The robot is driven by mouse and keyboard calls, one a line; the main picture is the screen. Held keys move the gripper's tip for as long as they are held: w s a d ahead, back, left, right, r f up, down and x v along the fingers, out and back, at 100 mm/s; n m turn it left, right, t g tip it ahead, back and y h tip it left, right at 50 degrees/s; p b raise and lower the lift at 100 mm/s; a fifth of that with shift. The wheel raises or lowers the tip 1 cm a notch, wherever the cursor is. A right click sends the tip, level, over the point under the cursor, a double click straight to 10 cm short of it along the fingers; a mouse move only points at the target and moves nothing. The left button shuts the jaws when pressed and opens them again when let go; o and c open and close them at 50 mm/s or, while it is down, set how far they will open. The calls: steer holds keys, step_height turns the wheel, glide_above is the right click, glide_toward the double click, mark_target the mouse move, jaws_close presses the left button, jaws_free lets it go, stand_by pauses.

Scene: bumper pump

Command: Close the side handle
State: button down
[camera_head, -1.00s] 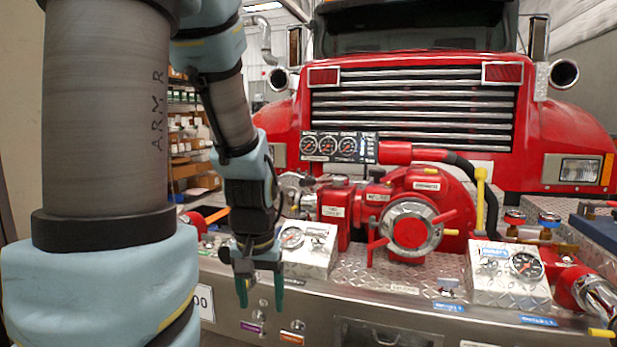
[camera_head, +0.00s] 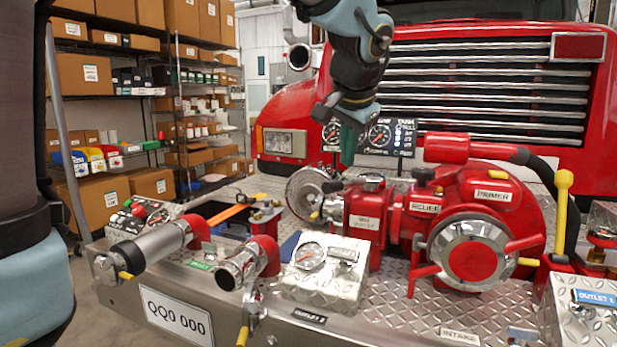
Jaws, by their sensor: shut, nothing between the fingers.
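My gripper (camera_head: 348,146) hangs with its green fingers pointing down and shut, with nothing seen between them. In the picture it overlaps the gauge panel (camera_head: 372,134), above the left part of the red pump (camera_head: 370,215). Several handles show, and I cannot tell which is the side handle. An orange lever (camera_head: 227,214) lies low at the pump's left. A yellow-topped lever (camera_head: 563,190) stands upright at its right. Small yellow handles sit at the left pipe end (camera_head: 126,275) and at the front edge (camera_head: 243,335). My gripper appears apart from all of them.
The pump stands on a diamond-plate bumper (camera_head: 395,315) before the truck's grille (camera_head: 485,90). A large round intake cap (camera_head: 474,255) and a gauge box (camera_head: 325,270) are at the front. Shelves with boxes (camera_head: 103,205) stand at the left. Free floor shows between shelves and bumper.

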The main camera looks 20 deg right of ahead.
steer(key=w+d+f+p, duration=0.1)
steer(key=w+f+p, duration=0.2)
steer(key=w+f, duration=0.5)
steer(key=shift+w+f+p, duration=0.2)
steer(key=shift+w+p, duration=0.2)
steer(key=shift+w, duration=0.25)
steer(key=shift+w, duration=0.1)
